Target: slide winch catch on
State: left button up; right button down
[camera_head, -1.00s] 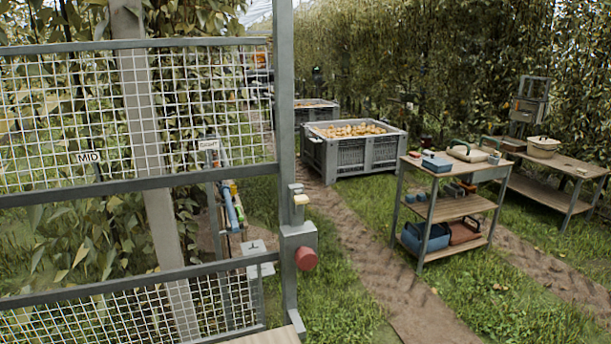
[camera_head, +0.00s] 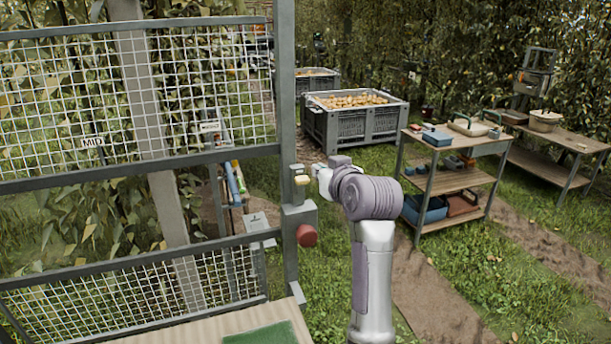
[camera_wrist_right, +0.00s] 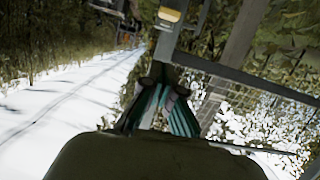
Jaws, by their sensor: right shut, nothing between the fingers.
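A grey metal box (camera_head: 299,214) is mounted on the upright post (camera_head: 286,120) of the mesh frame. A cream knob (camera_head: 303,180) on a small grey slide sits above it; this looks like the winch catch. A round red knob (camera_head: 306,236) sticks out of the box. My right gripper (camera_head: 317,172) is just right of the cream knob, at about its height; I cannot tell if they touch. In the right wrist view the shut, empty fingers (camera_wrist_right: 163,85) point toward the post, with the yellowish knob (camera_wrist_right: 168,15) beyond them. My left gripper is not in view.
Mesh panels (camera_head: 80,110) fill the left, with a MID label (camera_head: 92,142). A wooden deck (camera_head: 180,325) with a green mat (camera_head: 260,335) lies below. A shelf cart (camera_head: 450,208) stands right, and grey pear crates (camera_head: 350,125) stand behind. Grass and a dirt path are clear between.

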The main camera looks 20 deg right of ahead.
jog(key=shift+w+r, duration=0.1)
jog(key=shift+r, duration=0.2)
jog(key=p, duration=0.5)
send_over(300, 172)
jog(key=s, duration=0.4)
notch_tip(300, 172, down, 2)
notch_tip(300, 172, down, 4)
jog(key=shift+d+r+p, duration=0.1)
jog(key=shift+r+p, duration=0.1)
jog(key=shift+p, duration=0.4)
jog(key=shift+s+f, duration=0.1)
jog(key=shift+f, duration=0.35)
